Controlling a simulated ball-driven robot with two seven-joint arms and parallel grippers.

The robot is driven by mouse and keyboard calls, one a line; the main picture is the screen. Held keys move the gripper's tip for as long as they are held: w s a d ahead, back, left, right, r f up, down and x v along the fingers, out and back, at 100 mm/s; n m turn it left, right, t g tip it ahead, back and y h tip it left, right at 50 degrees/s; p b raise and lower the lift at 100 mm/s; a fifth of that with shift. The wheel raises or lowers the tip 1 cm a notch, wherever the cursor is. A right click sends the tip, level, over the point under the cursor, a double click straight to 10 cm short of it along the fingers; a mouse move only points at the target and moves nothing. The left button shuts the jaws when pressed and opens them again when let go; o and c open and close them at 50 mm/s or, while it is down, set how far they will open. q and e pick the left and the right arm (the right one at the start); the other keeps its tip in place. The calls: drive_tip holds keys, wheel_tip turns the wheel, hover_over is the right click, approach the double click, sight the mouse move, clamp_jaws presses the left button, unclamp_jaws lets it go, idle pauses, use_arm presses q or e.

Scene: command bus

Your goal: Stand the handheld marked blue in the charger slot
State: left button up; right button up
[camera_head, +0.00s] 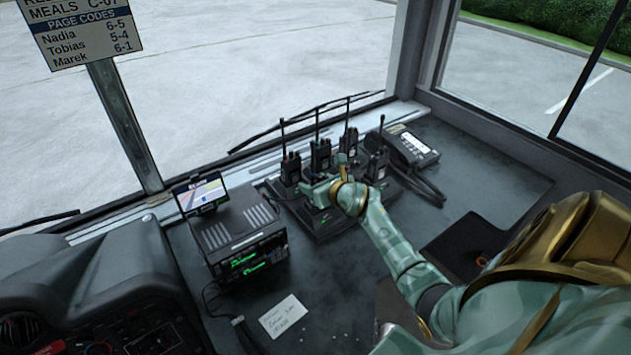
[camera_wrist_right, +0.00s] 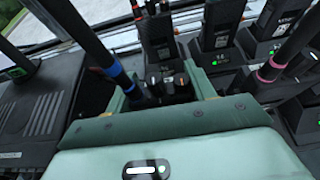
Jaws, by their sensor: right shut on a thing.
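My right gripper (camera_head: 325,190) is over the front of the black charger (camera_head: 318,225). In the right wrist view its jaws (camera_wrist_right: 165,88) are shut on the handheld marked blue (camera_wrist_right: 168,84). The knobs on its top show between the fingers, and its antenna carries a blue band (camera_wrist_right: 116,70). The antenna leans to the upper left in that view. The lower body of this handheld is hidden by the gripper, so I cannot tell whether it touches a slot. My left gripper is not in view.
Several black handhelds stand upright behind, including a left one (camera_head: 291,167) and a middle one (camera_head: 320,154). A pink-banded antenna (camera_wrist_right: 270,70) rises right of the jaws. A radio box (camera_head: 240,240) stands left, a desk phone (camera_head: 412,148) right. A paper note (camera_head: 284,316) lies in front.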

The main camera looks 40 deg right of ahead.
drive_tip(key=shift+f, duration=0.2)
idle(0.6)
drive_tip(key=o, duration=1.5)
drive_tip(key=shift+f, duration=0.1)
drive_tip(key=p+v, duration=0.5)
drive_tip(key=v, duration=1.1)
drive_tip(key=shift+s+a, duration=0.1)
drive_tip(key=shift+s, duration=0.05)
